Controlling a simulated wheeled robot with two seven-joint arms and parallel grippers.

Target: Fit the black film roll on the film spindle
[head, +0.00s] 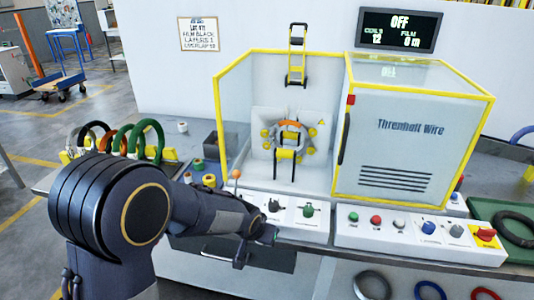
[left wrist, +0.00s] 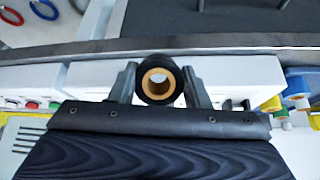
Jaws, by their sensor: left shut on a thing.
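My left gripper (head: 268,236) reaches over the front edge of the machine bench, just in front of the control panel. In the left wrist view the left gripper (left wrist: 160,90) is shut on the black film roll (left wrist: 160,66), with one finger on each side. The roll has a tan core with an open hole facing the camera. In the head view I cannot make out the roll at the gripper. The wrapping head (head: 285,146) stands inside the open yellow-framed guard, with an orange coil and yellow rollers. I cannot clearly tell the film spindle apart there. My right gripper is not in view.
Coloured coils (head: 150,141) and small film rolls (head: 209,181) stand to the left. The closed cabinet (head: 410,145) is at right. A green tray (head: 486,208) holds a black coil.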

